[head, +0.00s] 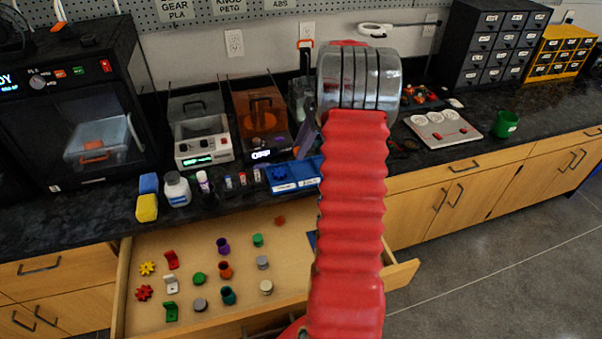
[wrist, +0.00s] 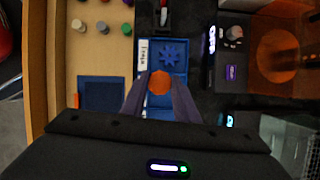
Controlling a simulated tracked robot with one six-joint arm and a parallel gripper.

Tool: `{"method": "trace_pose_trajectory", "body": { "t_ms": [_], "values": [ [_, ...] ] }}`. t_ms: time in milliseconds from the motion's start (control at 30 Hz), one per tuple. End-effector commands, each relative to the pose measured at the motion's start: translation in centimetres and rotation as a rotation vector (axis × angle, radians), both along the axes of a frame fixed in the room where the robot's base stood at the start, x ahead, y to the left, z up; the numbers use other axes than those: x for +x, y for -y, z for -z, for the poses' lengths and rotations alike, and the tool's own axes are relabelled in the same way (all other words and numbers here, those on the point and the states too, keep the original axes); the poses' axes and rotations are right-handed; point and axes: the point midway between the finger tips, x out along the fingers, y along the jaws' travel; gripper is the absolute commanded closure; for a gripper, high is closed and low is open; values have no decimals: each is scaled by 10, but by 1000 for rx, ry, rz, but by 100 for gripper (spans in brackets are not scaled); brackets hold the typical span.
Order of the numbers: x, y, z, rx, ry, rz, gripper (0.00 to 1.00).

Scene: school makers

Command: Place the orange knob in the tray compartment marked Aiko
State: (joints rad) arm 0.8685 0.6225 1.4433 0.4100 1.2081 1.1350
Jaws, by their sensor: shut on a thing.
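My gripper (wrist: 159,88) is shut on the orange knob (wrist: 159,82), held between the two fingertips in the wrist view. The knob is above the blue tray (wrist: 181,60); I cannot tell its height over it. A blue gear (wrist: 169,52) lies in the tray compartment just beyond the knob. A white label (wrist: 142,55) on the tray's side carries a name too small to read surely. The knob and fingers hide part of the tray. In the head view the tray (head: 298,184) is on the counter, partly behind my red arm, and one dark finger (head: 306,137) shows above it.
The open drawer (head: 190,245) below holds gears, brackets and several coloured knobs, including another orange one (head: 225,269). Bottles (head: 176,189) and small jars stand left of the tray. An orange-cased machine (head: 260,122) stands behind. A green mug (head: 505,124) is far right.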

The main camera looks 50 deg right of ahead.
Motion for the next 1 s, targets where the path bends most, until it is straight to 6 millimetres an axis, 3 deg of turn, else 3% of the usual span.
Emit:
{"method": "trace_pose_trajectory", "body": {
  "t_ms": [200,400,833,1000],
  "values": [
    [3,22,-3,13,8,366,93],
    [9,30,-4,20,15,570,93],
    [11,32,-3,21,16,610,93],
    [10,31,12,22,13,610,93]
  ]
}}
